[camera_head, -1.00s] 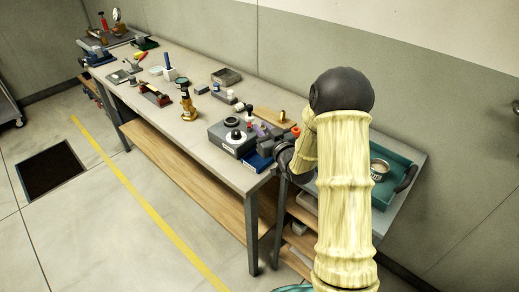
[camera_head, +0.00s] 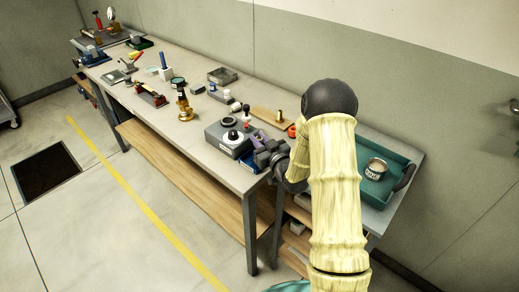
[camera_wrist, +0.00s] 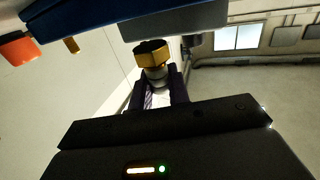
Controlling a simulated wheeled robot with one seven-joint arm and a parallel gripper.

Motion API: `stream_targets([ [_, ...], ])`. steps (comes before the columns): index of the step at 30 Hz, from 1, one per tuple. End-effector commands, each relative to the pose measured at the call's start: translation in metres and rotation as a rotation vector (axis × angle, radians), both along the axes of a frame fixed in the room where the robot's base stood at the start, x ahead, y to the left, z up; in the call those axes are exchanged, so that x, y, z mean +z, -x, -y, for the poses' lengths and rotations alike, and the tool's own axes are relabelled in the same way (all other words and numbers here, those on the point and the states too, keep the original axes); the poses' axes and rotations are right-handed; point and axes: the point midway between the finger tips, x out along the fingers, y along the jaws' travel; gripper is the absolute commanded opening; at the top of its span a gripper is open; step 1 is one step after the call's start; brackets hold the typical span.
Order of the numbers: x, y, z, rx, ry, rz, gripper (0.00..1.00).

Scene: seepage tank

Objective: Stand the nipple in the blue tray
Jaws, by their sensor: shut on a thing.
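My gripper (camera_wrist: 158,92) is shut on the nipple (camera_wrist: 152,53), a brass hex piece with a grey collar, which sticks out beyond the fingertips in the wrist view. In the head view my gripper (camera_head: 268,152) is at the near end of the bench, close beside the blue tray (camera_head: 256,167); the nipple cannot be made out there. The blue tray is partly hidden by my gripper. A blue edge, probably the same tray (camera_wrist: 85,17), crosses the top left of the wrist view, apart from the nipple.
A wooden board (camera_head: 268,117) with a brass piece and an orange ring (camera_head: 292,131) lie behind. A teal tray (camera_head: 377,202) holding a tin (camera_head: 376,168) is at right.

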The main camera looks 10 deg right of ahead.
Motion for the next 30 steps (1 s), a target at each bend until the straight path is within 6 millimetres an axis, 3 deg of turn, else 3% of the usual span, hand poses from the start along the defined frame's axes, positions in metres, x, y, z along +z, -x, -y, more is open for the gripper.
stream_targets([
  [9, -0.003, 0.000, 0.000, 0.000, 0.000, 0.001, 0.00],
  [19, -0.040, 0.000, 0.000, 0.000, 0.000, 0.000, 0.00],
  [30, -0.044, 0.000, 0.000, 0.000, 0.001, 0.001, 0.00],
])
